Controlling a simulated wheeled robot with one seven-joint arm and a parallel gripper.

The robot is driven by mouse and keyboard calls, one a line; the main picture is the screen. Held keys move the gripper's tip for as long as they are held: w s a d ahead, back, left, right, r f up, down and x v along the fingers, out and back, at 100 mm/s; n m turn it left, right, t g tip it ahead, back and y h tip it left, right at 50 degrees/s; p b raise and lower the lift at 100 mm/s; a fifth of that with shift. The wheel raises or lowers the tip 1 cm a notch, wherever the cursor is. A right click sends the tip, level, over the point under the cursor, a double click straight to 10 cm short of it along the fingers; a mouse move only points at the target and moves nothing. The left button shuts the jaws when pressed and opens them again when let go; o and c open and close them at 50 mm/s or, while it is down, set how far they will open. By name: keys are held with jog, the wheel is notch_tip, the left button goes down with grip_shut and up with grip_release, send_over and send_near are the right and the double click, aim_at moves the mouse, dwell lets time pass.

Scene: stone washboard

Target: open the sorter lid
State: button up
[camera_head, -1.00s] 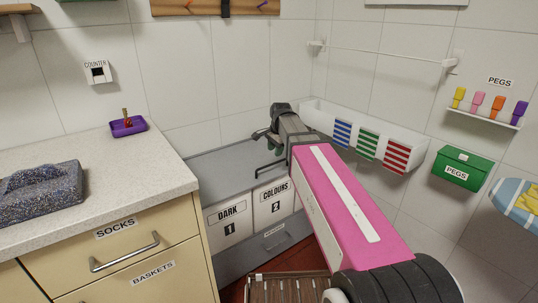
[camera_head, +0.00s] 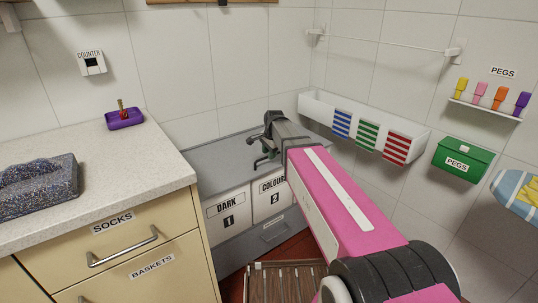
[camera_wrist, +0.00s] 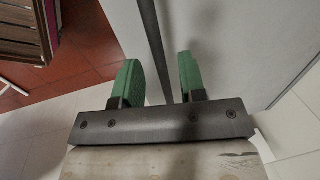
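The sorter (camera_head: 229,212) is a grey box with white front panels labelled DARK 1 and COLOURS 2, standing right of the counter. Its grey lid (camera_head: 215,155) lies flat and closed on top. My gripper (camera_head: 262,148) is over the lid's right part, and my arm hides that side and part of the COLOURS label. In the wrist view my gripper (camera_wrist: 158,78) has its two green-padded fingers apart. A dark narrow bar (camera_wrist: 151,40) runs between them in the picture. I cannot tell whether it is the lid's handle or whether the fingers touch it.
The counter (camera_head: 120,165) with drawers stands close on the left, holding a speckled stone block (camera_head: 38,190) and a purple tray (camera_head: 125,119). A white wall rack (camera_head: 318,110) and a green PEGS box (camera_head: 462,161) are at right. A slatted wooden item (camera_head: 285,282) is on the floor.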

jog(key=shift+f, duration=0.45)
grip_shut()
jog(key=shift+w+r, duration=0.1)
jog(key=shift+r, duration=0.05)
